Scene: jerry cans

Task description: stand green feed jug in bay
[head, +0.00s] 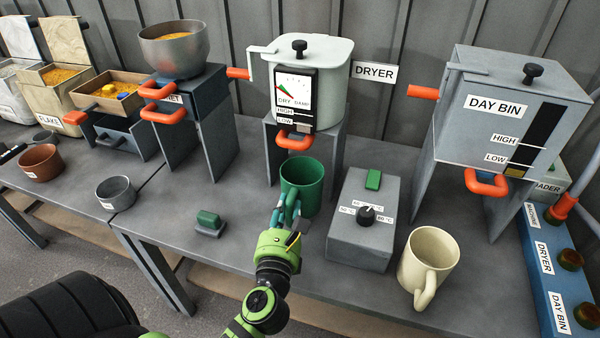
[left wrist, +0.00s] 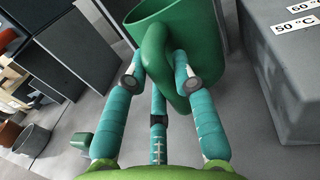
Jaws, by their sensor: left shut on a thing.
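The green feed jug (head: 303,180) is upright with its open top up, in front of the dryer (head: 325,80) and its stand, below the orange outlet handle. My left gripper (head: 286,212) is shut on its handle from the front. In the left wrist view the fingers (left wrist: 157,85) close around the handle of the jug (left wrist: 198,40). I cannot tell whether the jug's base touches the table. The opening under the dryer stand (head: 333,158) is partly hidden behind the jug. My right gripper is not in view.
A grey box with a knob and green button (head: 362,220) stands close right of the jug. A cream jug (head: 428,262) is farther right, below the day bin (head: 500,120). A small green-topped block (head: 208,222) lies left. The table (head: 170,210) is otherwise clear there.

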